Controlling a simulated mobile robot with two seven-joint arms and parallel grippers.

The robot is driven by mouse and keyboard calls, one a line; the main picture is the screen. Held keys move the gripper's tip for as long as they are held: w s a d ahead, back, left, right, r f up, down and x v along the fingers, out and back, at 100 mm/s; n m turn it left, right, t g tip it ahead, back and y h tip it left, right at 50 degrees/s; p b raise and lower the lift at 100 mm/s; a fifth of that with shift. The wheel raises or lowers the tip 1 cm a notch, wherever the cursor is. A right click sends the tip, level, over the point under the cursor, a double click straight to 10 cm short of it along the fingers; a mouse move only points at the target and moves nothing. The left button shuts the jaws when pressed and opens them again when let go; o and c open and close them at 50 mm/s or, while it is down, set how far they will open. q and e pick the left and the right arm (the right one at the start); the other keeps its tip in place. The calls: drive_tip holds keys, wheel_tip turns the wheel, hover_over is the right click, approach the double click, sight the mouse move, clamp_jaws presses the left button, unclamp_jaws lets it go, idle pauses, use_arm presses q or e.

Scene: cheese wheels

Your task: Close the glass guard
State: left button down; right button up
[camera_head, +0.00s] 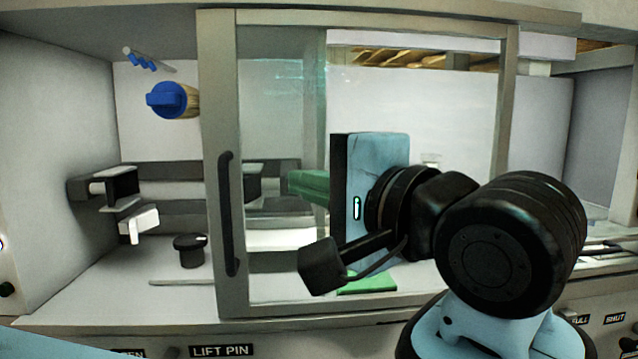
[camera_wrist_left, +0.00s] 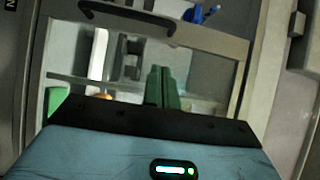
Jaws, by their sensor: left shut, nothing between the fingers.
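The glass guard is a grey-framed clear pane (camera_head: 222,100) in the front of a cabinet. A black vertical handle (camera_head: 228,213) is on its left frame post. The cabinet front is open to the left of that post. My left gripper (camera_head: 292,184) is a pale blue body with green fingers, to the right of the handle and apart from it. The fingers are together and empty, pointing left. In the left wrist view, the shut green fingers (camera_wrist_left: 163,88) show against the pane, with the handle (camera_wrist_left: 128,14) beyond them at the top.
Inside the cabinet are a blue-handled brush (camera_head: 170,100) on the back wall, a black knob (camera_head: 190,250) and a black and white fixture (camera_head: 115,187). A green flat thing (camera_head: 367,284) lies below my gripper. A "LIFT PIN" label (camera_head: 221,351) is on the front panel.

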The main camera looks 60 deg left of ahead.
use_arm(q)
approach(247, 176)
drive_tip(key=r, duration=0.1)
drive_tip(key=shift+s+a+r+p, duration=0.1)
drive_tip(key=shift+s+a+p, duration=0.5)
drive_tip(key=shift+s+a, duration=1.15)
